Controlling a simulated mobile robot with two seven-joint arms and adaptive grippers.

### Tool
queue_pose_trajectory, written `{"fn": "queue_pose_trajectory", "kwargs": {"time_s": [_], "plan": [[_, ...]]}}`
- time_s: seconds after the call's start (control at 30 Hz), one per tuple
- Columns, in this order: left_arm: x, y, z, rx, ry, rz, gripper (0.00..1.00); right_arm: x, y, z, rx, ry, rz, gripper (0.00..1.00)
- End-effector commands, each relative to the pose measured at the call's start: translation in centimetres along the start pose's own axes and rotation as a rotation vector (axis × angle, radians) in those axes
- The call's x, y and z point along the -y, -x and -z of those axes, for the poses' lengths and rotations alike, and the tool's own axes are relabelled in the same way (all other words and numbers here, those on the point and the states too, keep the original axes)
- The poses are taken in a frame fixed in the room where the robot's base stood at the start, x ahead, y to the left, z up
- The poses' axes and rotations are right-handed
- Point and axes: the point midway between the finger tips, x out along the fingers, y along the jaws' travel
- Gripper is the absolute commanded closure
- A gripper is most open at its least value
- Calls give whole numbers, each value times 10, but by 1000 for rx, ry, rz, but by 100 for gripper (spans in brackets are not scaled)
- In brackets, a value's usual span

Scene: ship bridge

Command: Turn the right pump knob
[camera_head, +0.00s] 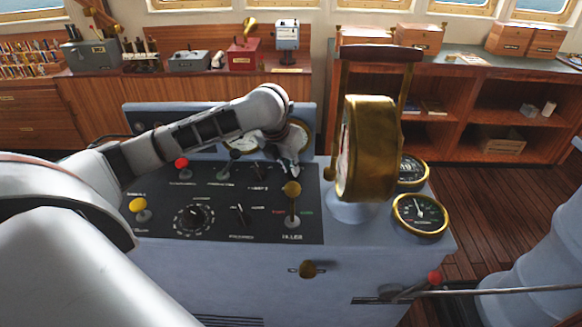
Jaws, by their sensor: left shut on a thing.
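The grey console has a black control panel (216,222) with several knobs and levers. My left arm reaches over the panel from the left. My left gripper (289,168) points down at the panel's upper right part, left of the brass telegraph. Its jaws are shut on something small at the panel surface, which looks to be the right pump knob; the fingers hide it. A small dark switch (258,171) stands just left of the fingers. The panel's lettering is too small to read surely. My right gripper is out of view.
The tall brass telegraph (370,150) stands close right of my left gripper. A brass-topped lever (292,190) rises just below it. A red-knobbed lever (181,164) and a yellow knob (138,205) stand further left. Two gauges (420,214) sit at the console's right.

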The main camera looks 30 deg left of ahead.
Motion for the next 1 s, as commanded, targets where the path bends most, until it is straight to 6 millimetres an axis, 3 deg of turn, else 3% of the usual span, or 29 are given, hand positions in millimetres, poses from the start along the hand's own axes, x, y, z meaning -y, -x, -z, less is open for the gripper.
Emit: {"fn": "queue_pose_trajectory", "kwargs": {"time_s": [0.37,1.0], "plan": [[1,1,-1,2,95,-41,100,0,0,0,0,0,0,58],[5,1,-3,3,564,-235,100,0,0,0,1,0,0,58]]}}
